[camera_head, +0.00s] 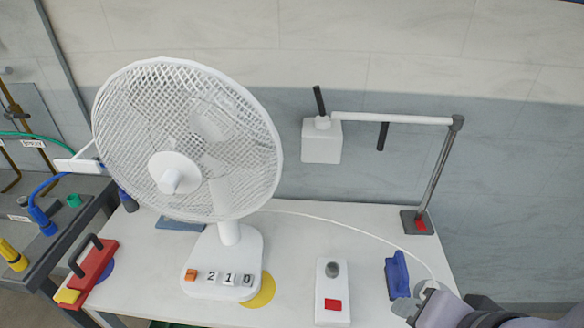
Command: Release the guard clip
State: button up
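A white desk fan with a round mesh guard (232,160) stands on the white table, its guard facing front left. A white clip-like piece (78,164) sticks out at the left rim of the guard. I take it for the guard clip, but its latch is too small to read. My gripper (416,297) is at the lower right, far from the clip. Its fingertips look apart, with nothing seen between them. A blue block-like handle (397,273) stands on the table just beyond the fingertips, and I cannot tell if they touch it.
The fan base bears number tiles and an orange button (191,275). A white box with a red button (333,304) stands right of it. A red handled block (93,270) lies at the left edge, near a dark bench (75,222).

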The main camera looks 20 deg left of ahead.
aim_at(82, 162)
jog(key=j+u, duration=0.1)
jog(key=u, duration=0.35)
jog(key=k+j+u, duration=0.1)
jog(key=u, duration=0.4)
jog(key=j+u, duration=0.1)
jog(key=u, duration=0.35)
